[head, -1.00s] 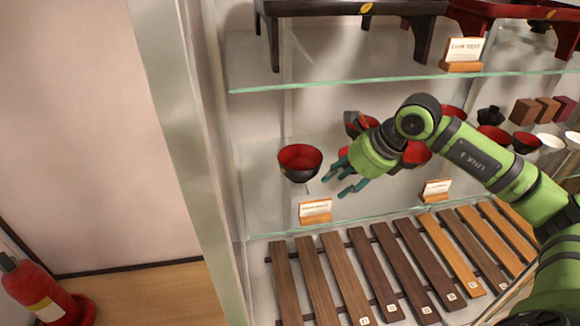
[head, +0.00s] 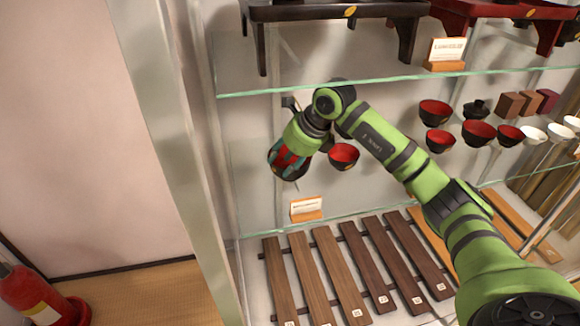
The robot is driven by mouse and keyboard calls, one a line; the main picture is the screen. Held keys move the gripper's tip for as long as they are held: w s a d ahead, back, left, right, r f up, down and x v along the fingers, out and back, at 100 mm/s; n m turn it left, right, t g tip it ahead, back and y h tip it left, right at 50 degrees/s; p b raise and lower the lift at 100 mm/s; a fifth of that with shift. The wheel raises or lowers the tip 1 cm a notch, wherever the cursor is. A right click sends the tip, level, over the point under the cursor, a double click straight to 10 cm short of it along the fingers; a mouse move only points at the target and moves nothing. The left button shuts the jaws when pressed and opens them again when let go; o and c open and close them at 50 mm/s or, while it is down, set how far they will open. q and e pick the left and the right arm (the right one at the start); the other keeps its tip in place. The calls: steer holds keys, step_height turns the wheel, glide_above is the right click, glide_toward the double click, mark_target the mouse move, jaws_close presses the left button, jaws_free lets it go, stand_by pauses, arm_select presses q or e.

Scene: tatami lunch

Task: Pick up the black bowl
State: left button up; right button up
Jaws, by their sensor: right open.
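The black bowl (head: 291,174), dark outside and red inside, is on the middle glass shelf near the left end of the case. My right gripper (head: 285,160) covers much of it in the head view. The fingers are open and lie over the bowl's red inside and rim. I cannot tell whether they touch it. My left gripper is not in view.
Another black and red bowl (head: 343,156) is close on the right, with several more bowls beyond. A small sign (head: 306,208) stands in front. The upper glass shelf (head: 330,87) holds a dark low table (head: 330,11). The case's frame post (head: 172,150) is at the left.

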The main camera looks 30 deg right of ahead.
steer(key=x, duration=0.4)
steer(key=shift+f, duration=0.25)
jaws_close()
steer(key=shift+s, duration=0.1)
